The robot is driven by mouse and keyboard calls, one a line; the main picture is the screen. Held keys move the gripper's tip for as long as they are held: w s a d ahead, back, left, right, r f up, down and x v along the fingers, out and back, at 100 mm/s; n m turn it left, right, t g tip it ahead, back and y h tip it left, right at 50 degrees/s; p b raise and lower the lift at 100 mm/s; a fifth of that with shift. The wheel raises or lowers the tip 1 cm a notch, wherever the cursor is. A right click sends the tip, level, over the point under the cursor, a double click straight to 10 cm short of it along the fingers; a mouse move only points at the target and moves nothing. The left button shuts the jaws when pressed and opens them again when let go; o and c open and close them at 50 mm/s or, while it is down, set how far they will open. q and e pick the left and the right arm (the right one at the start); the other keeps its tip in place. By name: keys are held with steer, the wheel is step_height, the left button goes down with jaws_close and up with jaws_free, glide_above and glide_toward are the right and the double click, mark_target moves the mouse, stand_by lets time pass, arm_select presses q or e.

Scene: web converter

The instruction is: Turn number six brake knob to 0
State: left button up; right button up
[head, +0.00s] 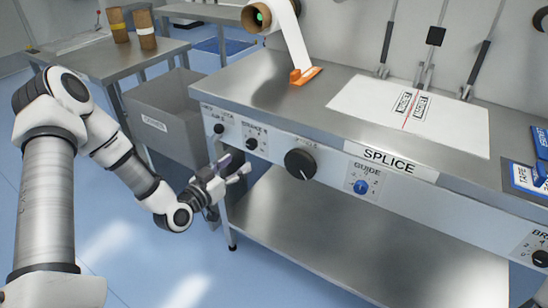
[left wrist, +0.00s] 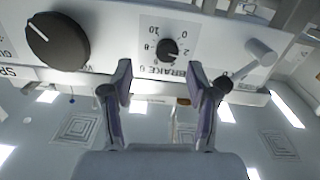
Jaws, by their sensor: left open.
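The number six brake knob (head: 251,143) is a small round black knob on the front panel, left of a large black knob. In the left wrist view the brake knob (left wrist: 168,48) sits on a white dial plate with numbers, upside down. The exact setting of its pointer is hard to read. My left gripper (head: 236,168) is open and empty, in front of the panel and below the knob. In the left wrist view its fingers (left wrist: 160,75) are spread wide, with the knob beyond the gap and slightly above the fingertips. Nothing touches the knob.
The large black knob (head: 300,163) and the blue guide knob (head: 361,186) are to the right. A grey bin (head: 165,115) stands behind my arm. A lower shelf (head: 340,230) lies beneath the panel.

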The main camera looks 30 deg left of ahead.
mark_target(250, 147)
arm_select(q)
steer(key=shift+n+y, duration=0.3)
steer(key=w, duration=0.2)
steer(key=w+b, duration=0.1)
steer(key=w, duration=0.5)
steer(key=shift+a+r+b, duration=0.2)
steer(key=shift+r+b, duration=0.05)
steer(key=shift+b, duration=0.15)
steer(key=shift+s, duration=0.1)
arm_select(e)
step_height(250, 147, down, 3)
steer(key=shift+w+r, duration=0.1)
steer(key=shift+r, duration=0.05)
arm_select(q)
steer(key=shift+c, duration=0.3)
jaws_close()
